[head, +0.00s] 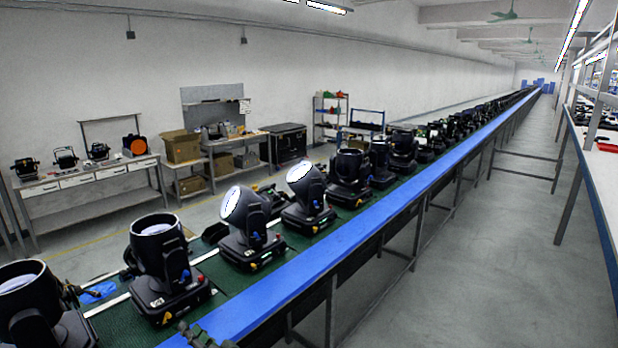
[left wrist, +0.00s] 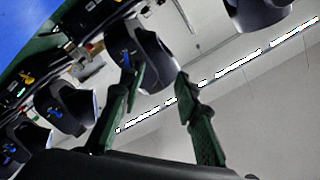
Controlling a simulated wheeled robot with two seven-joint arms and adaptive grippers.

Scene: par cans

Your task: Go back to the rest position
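A row of black par cans stands on the green conveyor belt (head: 205,284). The nearest ones are a can at the lower left corner (head: 45,305), an upright can (head: 165,268), a can with a bright white lens (head: 248,228) and a similar one behind it (head: 307,200). My left gripper (head: 205,338) shows only in part at the bottom edge of the head view, by the belt's blue rail. In the left wrist view its two green fingers (left wrist: 156,77) are apart with nothing between them; a black can (left wrist: 140,55) appears beyond them. My right gripper is out of view.
The blue rail (head: 340,243) edges the conveyor on its right. A bench with drawers (head: 90,180) and cardboard boxes (head: 182,147) stand along the left wall. A shelved workbench (head: 597,170) runs along the right. The grey floor (head: 490,265) between is clear.

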